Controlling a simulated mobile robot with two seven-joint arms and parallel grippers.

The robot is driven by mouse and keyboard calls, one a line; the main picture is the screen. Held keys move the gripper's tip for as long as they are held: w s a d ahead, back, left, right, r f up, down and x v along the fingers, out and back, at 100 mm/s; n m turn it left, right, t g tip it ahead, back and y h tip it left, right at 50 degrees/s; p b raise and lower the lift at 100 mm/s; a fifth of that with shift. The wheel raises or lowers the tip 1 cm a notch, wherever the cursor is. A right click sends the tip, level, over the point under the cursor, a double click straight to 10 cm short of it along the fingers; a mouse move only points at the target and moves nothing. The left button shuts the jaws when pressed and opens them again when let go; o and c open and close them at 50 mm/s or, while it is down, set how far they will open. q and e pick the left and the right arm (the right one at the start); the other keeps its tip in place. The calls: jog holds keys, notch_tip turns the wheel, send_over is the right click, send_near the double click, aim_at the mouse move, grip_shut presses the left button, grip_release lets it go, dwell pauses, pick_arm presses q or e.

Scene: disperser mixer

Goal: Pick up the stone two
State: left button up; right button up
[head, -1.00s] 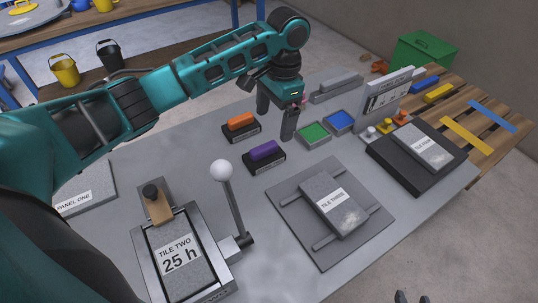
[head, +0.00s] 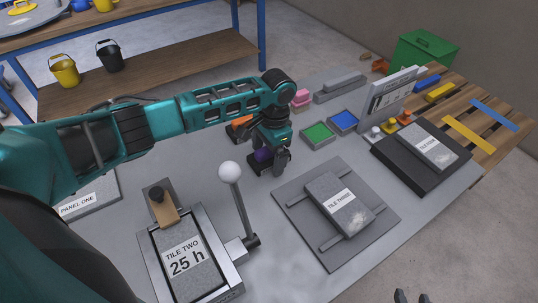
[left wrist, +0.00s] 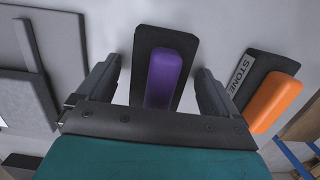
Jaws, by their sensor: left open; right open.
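A purple stone (left wrist: 164,76) lies on a dark holder (left wrist: 147,44); it also shows partly in the head view (head: 263,155). My left gripper (head: 268,160) is open over it, with one finger on each side in the left wrist view (left wrist: 158,70). I cannot tell if the fingers touch it. An orange stone (left wrist: 274,100) lies on a neighbouring holder lettered "STONE"; its number is not readable. A pink stone (head: 301,97) is farther back. The purple stone's label is hidden. My right gripper (head: 412,297) barely shows at the bottom edge, open and empty.
An upright lever with a white ball (head: 230,172) stands near my left arm, beside the tile two fixture (head: 228,277). The tile three plate (head: 307,240) lies to the right of the purple stone. Green (head: 319,133) and blue (head: 343,121) trays are behind it.

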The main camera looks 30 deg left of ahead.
pick_arm(q)
jog(key=shift+c, duration=0.2)
jog(key=shift+r, duration=0.1)
jog(key=c, duration=1.3)
notch_tip(320, 180, up, 20)
